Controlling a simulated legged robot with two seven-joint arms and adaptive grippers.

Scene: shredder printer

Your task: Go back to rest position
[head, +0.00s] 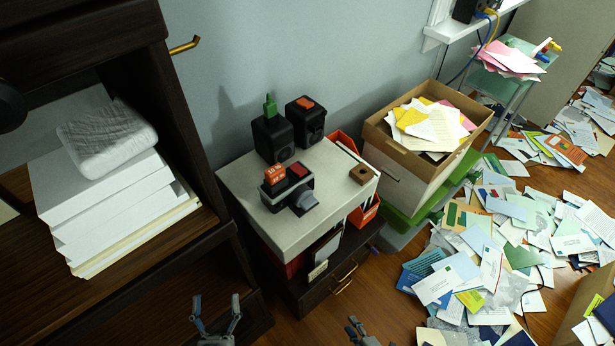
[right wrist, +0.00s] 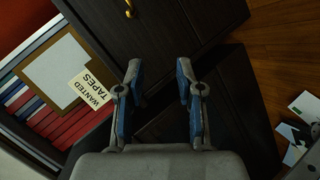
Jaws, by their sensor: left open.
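My left gripper (head: 217,303) is at the bottom edge of the head view, left of centre, with its fingers apart and nothing between them. My right gripper (head: 357,326) is partly in view at the bottom edge, right of centre. In the right wrist view my right gripper (right wrist: 159,76) has its two blue-backed fingers spread apart and empty. Behind them is a dark cabinet front (right wrist: 165,35). Both grippers are low in the head view, in front of the cabinet.
A dark shelf at left holds a paper stack (head: 105,205). A pale-topped cabinet (head: 330,175) carries several small black devices. A cardboard box of papers (head: 400,170) stands behind right. Loose papers (head: 500,245) cover the right floor. A "WANTED TAPES" label (right wrist: 90,90) shows beside red spines.

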